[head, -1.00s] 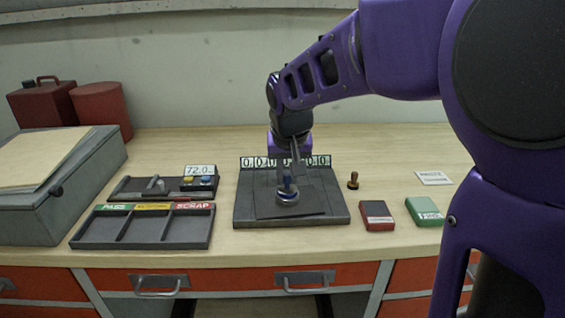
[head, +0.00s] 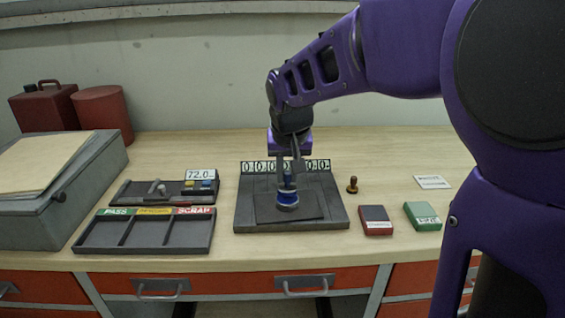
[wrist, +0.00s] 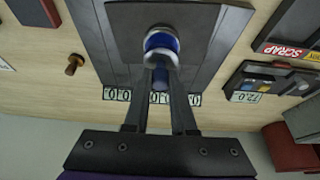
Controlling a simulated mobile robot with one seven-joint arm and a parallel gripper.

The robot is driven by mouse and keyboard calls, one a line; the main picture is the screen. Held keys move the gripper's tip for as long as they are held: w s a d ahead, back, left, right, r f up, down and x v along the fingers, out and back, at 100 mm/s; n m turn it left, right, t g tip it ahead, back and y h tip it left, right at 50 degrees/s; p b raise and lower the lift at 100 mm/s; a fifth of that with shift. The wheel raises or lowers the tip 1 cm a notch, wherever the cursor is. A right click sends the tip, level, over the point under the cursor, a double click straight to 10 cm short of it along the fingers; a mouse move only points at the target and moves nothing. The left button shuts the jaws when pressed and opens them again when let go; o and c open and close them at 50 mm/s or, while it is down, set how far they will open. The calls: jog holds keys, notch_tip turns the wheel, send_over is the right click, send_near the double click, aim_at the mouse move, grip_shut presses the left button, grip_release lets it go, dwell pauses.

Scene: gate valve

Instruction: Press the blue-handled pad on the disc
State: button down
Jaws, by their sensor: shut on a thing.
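The blue-handled pad (head: 288,183) stands upright over the dark plate of the grey fixture at mid-bench. Its blue handle is between the fingers of my gripper (head: 290,176), which is shut on it from above. In the wrist view the fingers (wrist: 161,78) run to the pad's blue and white round base (wrist: 161,42). A pale grey round edge (head: 288,207) shows under the blue band. I cannot tell whether this is the disc or the pad's own underside, nor whether pad and disc touch.
A row of number tiles reading 0 (head: 255,168) stands along the fixture's back edge. A sorting tray (head: 145,247) and a tray with a 72.0 display (head: 199,174) lie left. A stamp (head: 352,184), red box (head: 375,219) and green box (head: 421,216) lie right.

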jog(key=shift+r+p, duration=1.65)
jog(key=shift+r, duration=0.9)
jog(key=shift+f, duration=0.1)
